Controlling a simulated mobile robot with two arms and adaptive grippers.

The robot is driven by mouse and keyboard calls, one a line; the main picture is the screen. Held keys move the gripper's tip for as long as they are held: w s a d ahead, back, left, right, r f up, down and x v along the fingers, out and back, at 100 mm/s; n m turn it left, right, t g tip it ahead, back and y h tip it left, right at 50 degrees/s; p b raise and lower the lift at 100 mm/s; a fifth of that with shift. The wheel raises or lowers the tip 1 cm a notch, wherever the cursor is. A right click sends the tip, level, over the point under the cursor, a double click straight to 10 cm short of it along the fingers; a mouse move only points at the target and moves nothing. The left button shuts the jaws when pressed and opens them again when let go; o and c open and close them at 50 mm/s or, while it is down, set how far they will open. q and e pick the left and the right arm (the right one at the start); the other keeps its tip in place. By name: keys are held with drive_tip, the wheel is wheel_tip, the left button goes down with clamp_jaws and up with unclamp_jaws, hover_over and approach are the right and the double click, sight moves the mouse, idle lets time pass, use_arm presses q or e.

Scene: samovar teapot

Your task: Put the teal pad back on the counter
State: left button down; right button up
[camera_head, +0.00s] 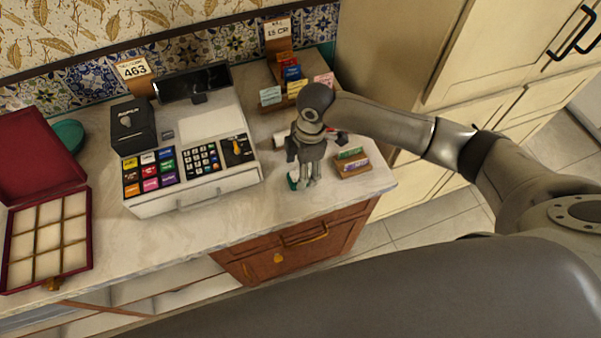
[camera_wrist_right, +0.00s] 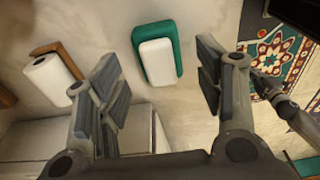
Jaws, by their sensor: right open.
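The teal pad (camera_wrist_right: 174,33), a rounded teal block with a white upper piece (camera_wrist_right: 158,62), shows in the right wrist view between my spread fingers. In the head view only a bit of teal and white (camera_head: 293,178) shows on the counter (camera_head: 225,228), beside my right gripper's fingers. My right gripper (camera_head: 308,182) points down over the counter's front right part, open. In the right wrist view its fingers (camera_wrist_right: 157,65) stand on either side of the pad with gaps. I see no contact. My left gripper is not in view.
A cash register (camera_head: 190,190) stands left of the gripper, and a small card holder (camera_head: 353,168) to its right. A white roll (camera_wrist_right: 48,76) lies nearby in the wrist view. An open red box (camera_head: 48,235) and a round teal object (camera_head: 69,134) are far left.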

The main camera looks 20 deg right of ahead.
wheel_tip(320, 180, up, 9)
drive_tip(key=d+b, duration=0.1)
drive_tip(key=shift+f, duration=0.2)
idle(0.4)
